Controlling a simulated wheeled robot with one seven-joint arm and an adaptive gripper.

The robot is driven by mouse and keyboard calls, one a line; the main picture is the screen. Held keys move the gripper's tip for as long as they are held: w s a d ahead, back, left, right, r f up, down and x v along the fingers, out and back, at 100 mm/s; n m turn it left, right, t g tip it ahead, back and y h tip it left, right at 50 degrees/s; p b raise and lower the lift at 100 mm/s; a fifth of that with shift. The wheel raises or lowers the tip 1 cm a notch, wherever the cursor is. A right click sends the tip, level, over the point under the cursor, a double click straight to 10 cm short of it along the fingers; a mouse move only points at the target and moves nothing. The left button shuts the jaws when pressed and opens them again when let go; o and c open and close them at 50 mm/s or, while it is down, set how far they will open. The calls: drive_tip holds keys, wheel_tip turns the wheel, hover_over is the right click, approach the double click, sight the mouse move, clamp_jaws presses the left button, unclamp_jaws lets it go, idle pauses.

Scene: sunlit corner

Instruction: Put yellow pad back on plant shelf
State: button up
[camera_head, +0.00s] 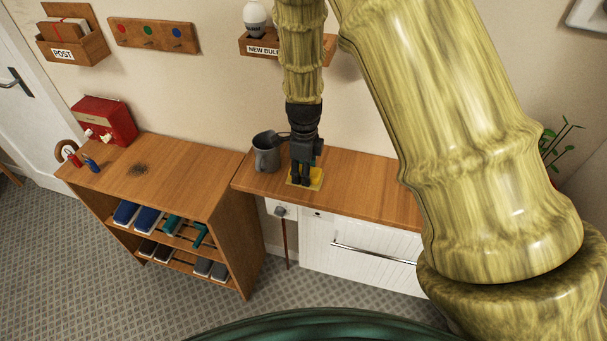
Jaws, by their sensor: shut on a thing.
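The yellow pad (318,181) is a small flat yellow piece at the front of the wooden top (350,172) of the white cabinet. My gripper (303,181) points down and is shut on the pad, with its dark fingers covering the pad's middle. I cannot tell whether the pad rests on the wood or is held just above it. A green plant (556,150) shows at the right, partly behind my arm. The surface under the plant is hidden, so I cannot make out a separate plant shelf.
A grey watering can (266,155) stands close left of my gripper. A lower shoe shelf (190,165) with a red box (104,121) stands further left. A wall shelf marked NEW BULB (262,47) holds a bulb. The wooden top right of the pad is bare until my arm hides it.

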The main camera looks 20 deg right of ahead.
idle(0.3)
drive_tip(key=o, duration=0.9)
drive_tip(key=shift+r, duration=0.15)
drive_tip(key=shift+r+b, duration=1.85)
drive_tip(key=shift+r, duration=4.1)
